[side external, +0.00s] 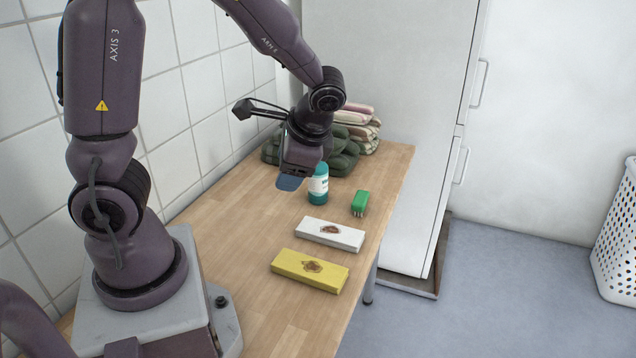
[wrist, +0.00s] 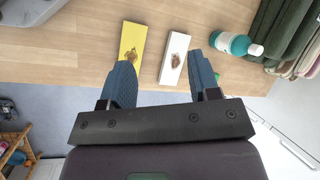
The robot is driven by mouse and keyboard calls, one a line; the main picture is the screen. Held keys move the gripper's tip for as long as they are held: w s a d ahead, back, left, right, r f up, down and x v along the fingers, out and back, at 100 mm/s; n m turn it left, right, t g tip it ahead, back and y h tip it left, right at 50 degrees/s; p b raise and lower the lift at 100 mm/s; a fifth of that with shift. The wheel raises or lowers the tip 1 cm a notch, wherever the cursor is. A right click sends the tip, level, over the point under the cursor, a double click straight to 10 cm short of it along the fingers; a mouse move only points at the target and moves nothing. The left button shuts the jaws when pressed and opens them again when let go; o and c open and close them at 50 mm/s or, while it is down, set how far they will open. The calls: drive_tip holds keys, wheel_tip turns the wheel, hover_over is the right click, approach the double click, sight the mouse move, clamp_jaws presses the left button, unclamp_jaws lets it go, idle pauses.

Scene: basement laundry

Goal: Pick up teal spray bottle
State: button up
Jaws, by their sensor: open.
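The teal spray bottle (side external: 318,190) stands upright on the wooden table, with a white label around its middle. My gripper (side external: 290,183) is above the table, just left of the bottle in the side view, and partly covers the bottle's top. In the wrist view, the bottle (wrist: 232,43) is to the upper right, outside the right finger. There my gripper (wrist: 160,62) has its blue fingers spread apart with nothing held between them.
A white block (side external: 330,234) and a yellow block (side external: 310,270), each with a brown mark, lie nearer the front. A small green brush-like object (side external: 360,202) is right of the bottle. Folded dark green towels (side external: 342,160) are stacked behind it. The table's right edge is close.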

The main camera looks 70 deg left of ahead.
drive_tip(key=w+a+f+m+g+y, duration=0.1)
drive_tip(key=w+a+f+m+y, duration=0.1)
drive_tip(key=a+m+y, duration=0.25)
drive_tip(key=w+a+f+m+y, duration=0.3)
drive_tip(key=a+y, duration=0.1)
drive_tip(key=a, duration=0.2)
drive_tip(key=m+t+y, duration=0.5)
drive_tip(key=m, duration=0.3)
hover_over(318, 179)
drive_tip(key=d, duration=0.3)
wheel_tip(318, 179, down, 5)
drive_tip(key=shift+h, duration=0.25)
drive_tip(key=shift+w+a, duration=0.2)
drive_tip(key=shift+a, duration=0.95)
drive_tip(key=shift+w+a, duration=0.15)
drive_tip(key=shift+a, duration=1.05)
drive_tip(key=shift+w+a, duration=0.2)
drive_tip(key=shift+a, duration=0.95)
clamp_jaws()
